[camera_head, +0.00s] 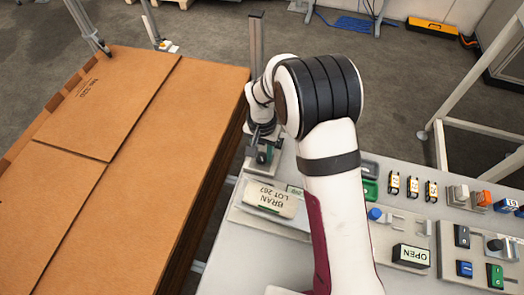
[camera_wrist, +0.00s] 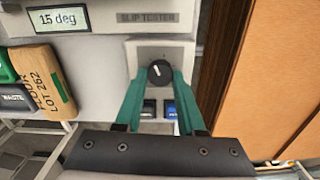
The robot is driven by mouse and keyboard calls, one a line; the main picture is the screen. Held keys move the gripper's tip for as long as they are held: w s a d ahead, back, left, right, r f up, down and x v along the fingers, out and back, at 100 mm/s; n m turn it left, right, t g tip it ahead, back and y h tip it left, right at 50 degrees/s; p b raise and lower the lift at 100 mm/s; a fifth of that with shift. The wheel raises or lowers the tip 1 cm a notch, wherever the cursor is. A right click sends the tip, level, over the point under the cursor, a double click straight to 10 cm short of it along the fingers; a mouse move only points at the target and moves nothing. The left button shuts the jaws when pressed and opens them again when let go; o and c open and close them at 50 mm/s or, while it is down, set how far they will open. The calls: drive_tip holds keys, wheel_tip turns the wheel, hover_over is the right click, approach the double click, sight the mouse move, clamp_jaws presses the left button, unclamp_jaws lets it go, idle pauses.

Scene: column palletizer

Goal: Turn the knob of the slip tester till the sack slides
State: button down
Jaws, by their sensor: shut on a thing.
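The slip tester (camera_wrist: 185,50) is a pale unit with a black knob (camera_wrist: 159,73) on a raised block. A white mark shows on the knob. Its display (camera_wrist: 58,18) reads 15 deg. My gripper (camera_wrist: 157,79) has its green fingers on either side of the knob and is shut on it. In the head view my gripper (camera_head: 264,152) is small and partly covered by my arm. A whitish sack (camera_head: 265,197) marked BRAN LOT 267 lies on the tester's pale plate (camera_head: 244,214). This sack is out of the wrist view.
A brown sack (camera_wrist: 42,75) marked FLOUR LOT 262 lies beside the tester. Large brown cartons (camera_head: 130,150) fill the left. A board with an OPEN sign (camera_head: 411,255), switches and several small blocks stand on the table at right. My arm hides the middle.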

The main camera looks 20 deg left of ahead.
sight(262, 155)
drive_tip(key=c, duration=0.5)
unclamp_jaws()
wheel_tip(262, 155, up, 16)
drive_tip(key=shift+f, duration=0.1)
